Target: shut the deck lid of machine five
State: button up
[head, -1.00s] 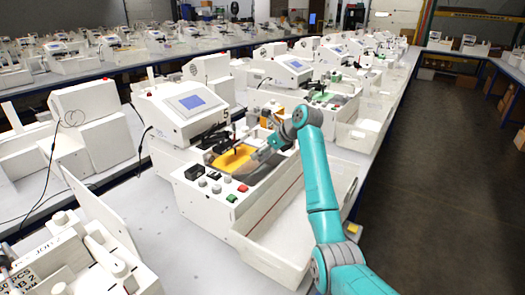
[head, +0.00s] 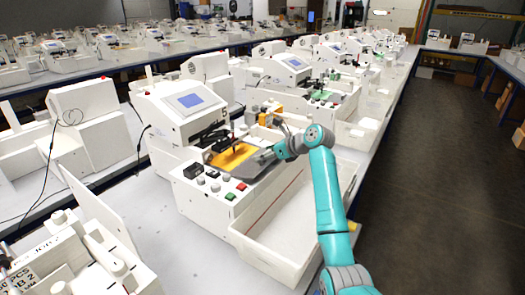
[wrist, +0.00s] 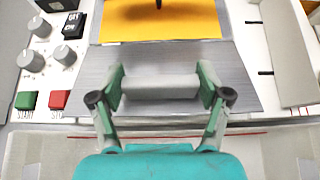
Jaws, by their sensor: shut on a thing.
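My gripper (wrist: 160,88) is shut on a pale grey bar-shaped handle (wrist: 158,87), with a green pad at each end of it. The handle lies across the grey plate (wrist: 100,82) at the front of the deck of the nearest full machine. In the head view my gripper (head: 266,157) is low at the right edge of this deck. A yellow sheet (wrist: 160,24) lies behind the handle, with a dark pen over it; it also shows in the head view (head: 234,157).
A green START button (wrist: 25,100), a red button (wrist: 60,100) and grey knobs are left of the deck. A white open tray (head: 290,235) sits along the machine's front. More machines line the bench behind; an aisle (head: 440,190) is free at the right.

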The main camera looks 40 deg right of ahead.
aim_at(271, 162)
jog(key=shift+s+d+f+t+y, duration=0.1)
jog(key=shift+s+f+t+y, duration=0.15)
jog(key=shift+f+t, duration=0.25)
jog(key=shift+s+d+f+t+y, duration=0.1)
jog(key=shift+s+f+t+y, duration=0.1)
jog(key=shift+f+t, duration=0.25)
jog(key=shift+s+f, duration=0.2)
jog(key=shift+f, duration=0.45)
jog(key=shift+s+f, duration=0.1)
jog(key=shift+f, duration=0.1)
jog(key=o, duration=1.6)
jog(key=shift+o, duration=0.3)
jog(key=shift+r, duration=0.2)
jog(key=shift+s+d+r, duration=0.25)
jog(key=shift+s, duration=0.1)
jog(key=v, duration=1.1)
